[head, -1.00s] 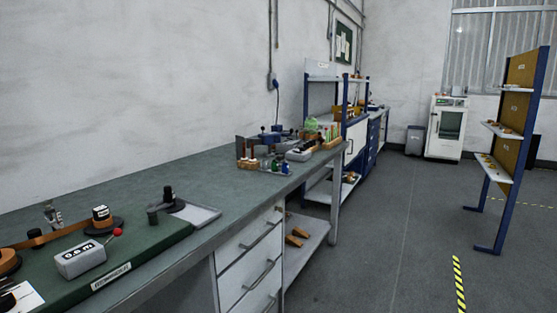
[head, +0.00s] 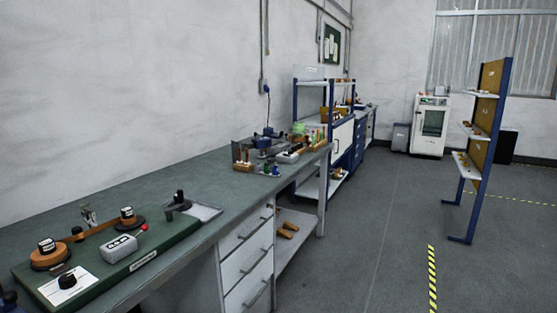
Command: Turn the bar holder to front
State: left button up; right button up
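I cannot tell for certain which thing is the bar holder. On the grey-green workbench (head: 150,180) at the left lies a dark green board (head: 165,250). It carries a copper-coloured strip (head: 98,231) running between round black-topped pieces, one at the near left (head: 48,256) and one farther back (head: 128,217). A small upright metal piece (head: 88,215) stands behind the strip. Neither gripper is in view.
A grey tray (head: 205,211) lies past the board. Tools and small racks (head: 275,150) crowd the bench's far end. White drawers (head: 245,265) are under the bench. A blue-framed shelf rack (head: 487,130) stands at the right. The floor (head: 375,240) between is clear.

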aim_at(270, 161)
jog(key=z, duration=0.9)
jog(key=k, duration=1.15)
jog(key=z, duration=0.9)
jog(key=i, duration=0.9)
jog(key=u, duration=0.4)
jog(key=i, duration=2.05)
jog(key=u, duration=0.55)
jog(key=i, duration=1.95)
jog(key=u, duration=1.3)
jog(key=i, duration=1.35)
jog(key=u, duration=1.25)
